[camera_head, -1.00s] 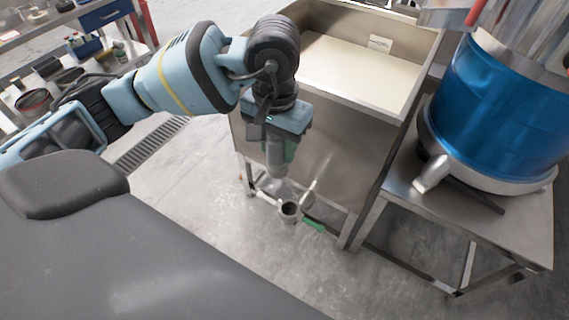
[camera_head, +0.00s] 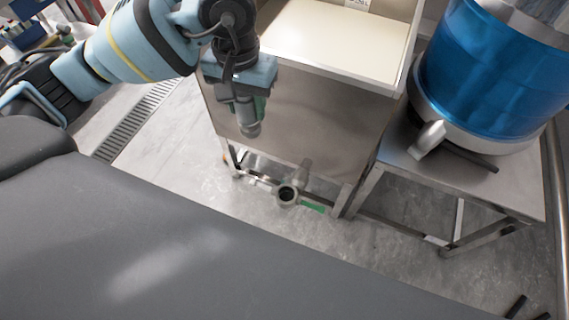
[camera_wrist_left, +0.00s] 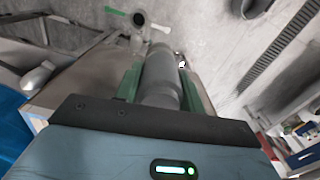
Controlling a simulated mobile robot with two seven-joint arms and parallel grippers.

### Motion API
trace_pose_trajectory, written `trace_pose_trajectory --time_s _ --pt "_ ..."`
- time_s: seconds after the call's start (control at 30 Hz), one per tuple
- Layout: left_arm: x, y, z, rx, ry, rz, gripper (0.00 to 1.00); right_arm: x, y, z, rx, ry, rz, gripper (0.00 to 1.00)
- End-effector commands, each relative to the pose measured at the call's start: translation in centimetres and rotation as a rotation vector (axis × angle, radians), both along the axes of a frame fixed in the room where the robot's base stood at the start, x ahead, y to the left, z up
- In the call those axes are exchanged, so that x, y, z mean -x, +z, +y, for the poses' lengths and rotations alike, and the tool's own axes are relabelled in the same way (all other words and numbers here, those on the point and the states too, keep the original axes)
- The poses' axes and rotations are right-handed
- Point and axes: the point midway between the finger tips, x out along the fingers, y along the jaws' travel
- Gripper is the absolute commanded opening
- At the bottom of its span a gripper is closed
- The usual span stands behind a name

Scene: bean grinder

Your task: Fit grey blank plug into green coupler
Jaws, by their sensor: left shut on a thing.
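My left gripper (camera_head: 248,104) hangs pointing down in front of the steel sink's side, shut on the grey blank plug (camera_head: 250,128). In the left wrist view, the plug (camera_wrist_left: 160,76) is a grey cylinder held between the green fingers of the gripper (camera_wrist_left: 163,88). A grey, round-mouthed pipe fitting (camera_head: 288,194) with a green bar (camera_head: 313,207) is low down by the sink's legs, apart from the plug and below right of it. It appears to be the coupler; in the left wrist view it (camera_wrist_left: 138,18) is near the top edge. My right gripper is not in view.
The steel sink (camera_head: 300,110) stands behind the gripper. To its right is a steel table (camera_head: 480,185) bearing a large blue drum (camera_head: 490,75). A floor drain grate (camera_head: 138,118) is at left. Open concrete floor (camera_head: 370,265) lies in front.

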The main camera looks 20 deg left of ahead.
Motion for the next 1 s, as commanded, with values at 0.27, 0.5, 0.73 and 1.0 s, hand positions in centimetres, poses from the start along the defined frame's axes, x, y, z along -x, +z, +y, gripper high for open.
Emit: trace_pose_trajectory --time_s 0.27,0.5,0.73,1.0 --pt "-1.0 -1.7 -1.1 0.003 0.435 0.0 0.02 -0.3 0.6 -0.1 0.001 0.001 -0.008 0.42" --pt "-1.8 -3.7 -2.0 0.001 0.893 0.0 0.02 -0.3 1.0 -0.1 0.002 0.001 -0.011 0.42" --pt "-2.5 -5.7 -2.8 0.001 1.331 0.0 0.02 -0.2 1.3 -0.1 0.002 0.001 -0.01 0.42" --pt "-2.9 -8.1 -3.8 0.001 1.843 0.002 0.02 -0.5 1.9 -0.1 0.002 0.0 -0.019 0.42"
